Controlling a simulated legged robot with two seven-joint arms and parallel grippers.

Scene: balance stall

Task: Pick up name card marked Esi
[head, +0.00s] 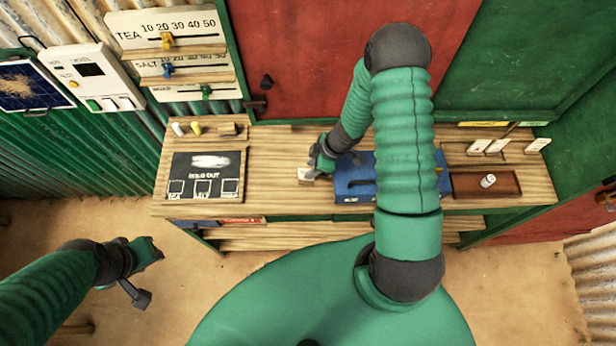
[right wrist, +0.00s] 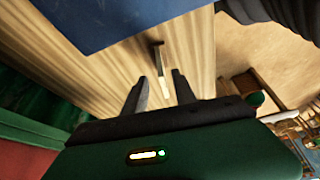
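A small pale card (head: 305,174) stands on the wooden counter, left of the blue box; its writing is too small to read. My right gripper (head: 315,164) is just beside it. In the right wrist view the two fingers (right wrist: 160,82) are apart, and the thin card (right wrist: 160,62) shows nearly edge-on in line with the gap between them. I cannot tell whether it touches a finger. Three more pale cards stand at the right (head: 478,146), (head: 497,146), (head: 538,145), their names unreadable. My left gripper (head: 150,272) is open and empty over the floor, left of the counter.
The blue box (head: 354,180) is partly hidden by my right arm. Bare counter (head: 275,150) lies between board and box.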

